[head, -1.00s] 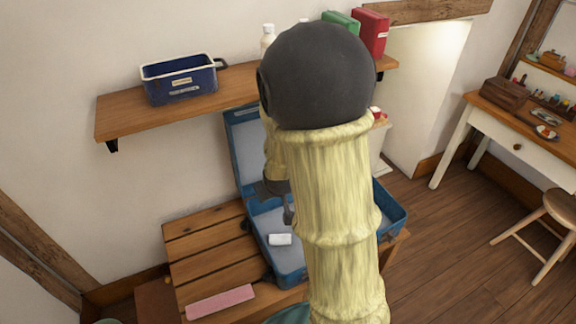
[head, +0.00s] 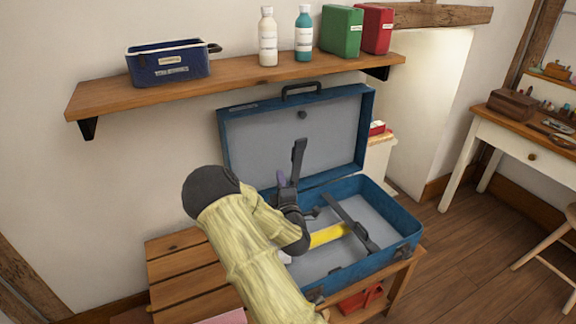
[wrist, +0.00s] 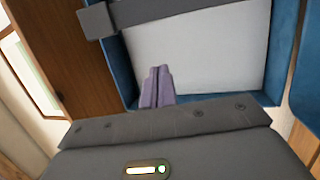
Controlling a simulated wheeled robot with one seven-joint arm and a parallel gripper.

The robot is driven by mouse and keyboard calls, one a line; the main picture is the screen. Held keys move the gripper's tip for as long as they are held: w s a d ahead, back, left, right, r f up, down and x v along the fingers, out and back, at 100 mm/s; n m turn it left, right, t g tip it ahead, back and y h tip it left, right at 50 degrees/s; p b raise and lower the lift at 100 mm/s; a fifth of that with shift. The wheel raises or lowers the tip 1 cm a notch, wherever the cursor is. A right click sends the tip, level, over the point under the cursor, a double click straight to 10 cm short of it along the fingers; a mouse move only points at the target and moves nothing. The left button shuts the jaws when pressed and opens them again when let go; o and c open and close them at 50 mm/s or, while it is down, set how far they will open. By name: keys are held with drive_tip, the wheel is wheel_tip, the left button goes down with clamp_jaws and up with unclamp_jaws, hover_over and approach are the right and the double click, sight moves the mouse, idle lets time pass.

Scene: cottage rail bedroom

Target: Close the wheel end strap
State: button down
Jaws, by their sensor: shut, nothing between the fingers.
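A blue suitcase (head: 395,262) lies open on a slatted bench, its lid (head: 345,130) raised at the back. One dark strap (head: 352,222) lies across the right part of the case over a yellow item (head: 328,236). Another dark strap (head: 298,160) stands up near my gripper (head: 282,180). I cannot tell which is the wheel end strap. The gripper's purple fingers are shut and empty, above the left part of the case. In the wrist view the fingers (wrist: 157,88) point toward the pale interior, apart from a grey strap (wrist: 160,10) with a block end. My arm hides the case's left side.
A wall shelf (head: 240,76) above the lid holds a blue bin (head: 168,66), bottles and green and red boxes. The slatted bench (head: 175,265) has bare room at left. A red item (head: 360,300) sits under it. A desk (head: 520,135) stands at right.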

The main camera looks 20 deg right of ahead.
drive_tip(key=shift+r, duration=0.1)
drive_tip(key=r, duration=0.2)
hover_over(293, 172)
drive_tip(key=w+a, duration=0.1)
drive_tip(key=shift+w+f, duration=0.15)
drive_tip(key=shift+f, duration=0.15)
idle(0.5)
drive_tip(key=shift+b, duration=0.4)
